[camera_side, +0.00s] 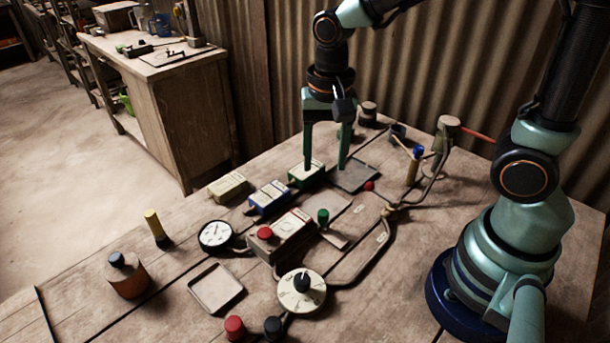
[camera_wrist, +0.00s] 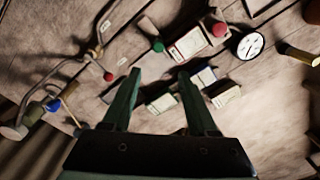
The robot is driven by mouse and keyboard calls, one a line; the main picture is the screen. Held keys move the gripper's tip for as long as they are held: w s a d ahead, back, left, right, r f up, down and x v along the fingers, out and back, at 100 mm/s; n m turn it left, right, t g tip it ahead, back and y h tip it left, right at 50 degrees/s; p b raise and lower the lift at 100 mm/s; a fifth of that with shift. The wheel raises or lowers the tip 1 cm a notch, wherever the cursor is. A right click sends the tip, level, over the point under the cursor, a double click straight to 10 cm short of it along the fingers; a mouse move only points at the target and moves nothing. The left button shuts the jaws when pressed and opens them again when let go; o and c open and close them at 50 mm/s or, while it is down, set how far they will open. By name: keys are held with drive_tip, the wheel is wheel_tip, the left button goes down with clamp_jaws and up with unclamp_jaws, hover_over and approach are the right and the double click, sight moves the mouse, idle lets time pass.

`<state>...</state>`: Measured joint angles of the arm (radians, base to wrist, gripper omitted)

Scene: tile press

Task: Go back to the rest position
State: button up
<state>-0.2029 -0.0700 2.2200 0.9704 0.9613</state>
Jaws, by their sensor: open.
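My gripper (camera_side: 325,168) hangs over the far middle of the bench, fingers pointing down, open, with nothing between its tips. It also shows in the wrist view (camera_wrist: 158,77). In the side view the left finger overlaps a green-edged block (camera_side: 304,178), and the right finger is in front of a dark square plate (camera_side: 358,177). The exact height of the fingertips over the bench cannot be told. The green-edged block shows between the fingers in the wrist view (camera_wrist: 161,102), partly hidden.
A blue block (camera_side: 269,197) and a cream block (camera_side: 229,187) stand to the left. A press box with red button (camera_side: 285,237), a gauge (camera_side: 215,235), a dial (camera_side: 302,291), an empty tray (camera_side: 216,288) and a pipe (camera_side: 372,253) lie nearer. A corrugated wall (camera_side: 420,70) stands behind.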

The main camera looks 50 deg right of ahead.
drive_tip(key=s+d+r+n+t, duration=0.2)
drive_tip(key=d+r+n+t, duration=0.3)
drive_tip(key=r+n, duration=0.3)
drive_tip(key=shift+s+d+r+n, duration=0.25)
drive_tip(key=shift+d+r+n, duration=0.1)
drive_tip(key=shift+d, duration=0.35)
idle(0.8)
